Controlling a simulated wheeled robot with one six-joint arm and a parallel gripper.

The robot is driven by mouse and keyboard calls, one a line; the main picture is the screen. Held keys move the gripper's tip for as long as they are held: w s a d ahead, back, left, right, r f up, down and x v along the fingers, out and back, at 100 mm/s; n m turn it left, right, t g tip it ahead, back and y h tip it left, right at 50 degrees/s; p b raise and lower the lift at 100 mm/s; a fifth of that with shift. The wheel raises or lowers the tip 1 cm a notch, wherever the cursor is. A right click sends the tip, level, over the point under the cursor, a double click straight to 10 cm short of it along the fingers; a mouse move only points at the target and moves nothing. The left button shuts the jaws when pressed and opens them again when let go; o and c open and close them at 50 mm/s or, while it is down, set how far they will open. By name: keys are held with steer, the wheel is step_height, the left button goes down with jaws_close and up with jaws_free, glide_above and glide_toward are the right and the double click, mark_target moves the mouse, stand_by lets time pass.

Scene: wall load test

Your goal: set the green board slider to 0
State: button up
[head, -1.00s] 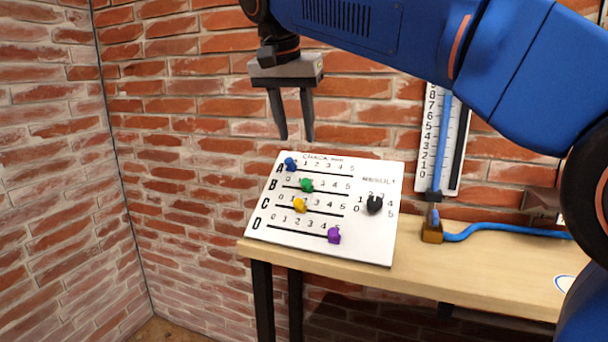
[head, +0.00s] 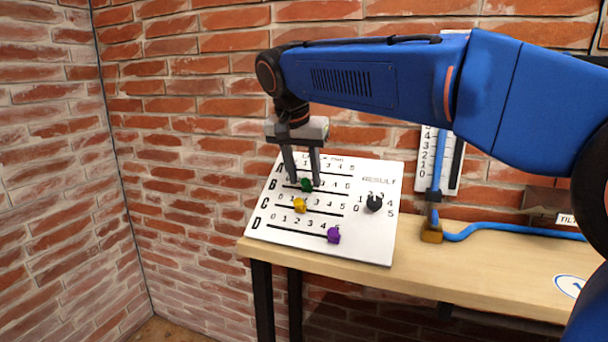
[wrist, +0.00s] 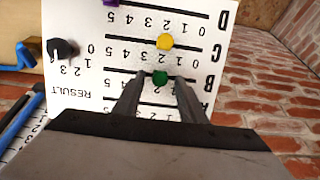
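The white board (head: 350,240) lies tilted on the table, with rows A to D of slots numbered 0 to 5. The green slider (head: 306,185) is on row B, close to the 2; it also shows in the wrist view (wrist: 160,78). My gripper (head: 305,184) is pointed down at row B, fingers apart, one fingertip on each side of the green slider. In the wrist view the fingers (wrist: 157,80) flank it with small gaps visible; whether either touches it I cannot tell.
The yellow slider (head: 300,205) sits on row C just below, the purple slider (head: 334,235) on row D. A black result dial (head: 374,203) is at the board's right. Row A's blue slider is hidden by my gripper. A blue cable (head: 490,228) runs along the table (head: 480,270).

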jaws_close()
glide_above(282, 188)
steer(key=s, duration=0.2)
steer(key=shift+s+a, duration=0.1)
steer(key=shift+a, duration=0.2)
jaws_free()
steer(key=shift+a, duration=0.1)
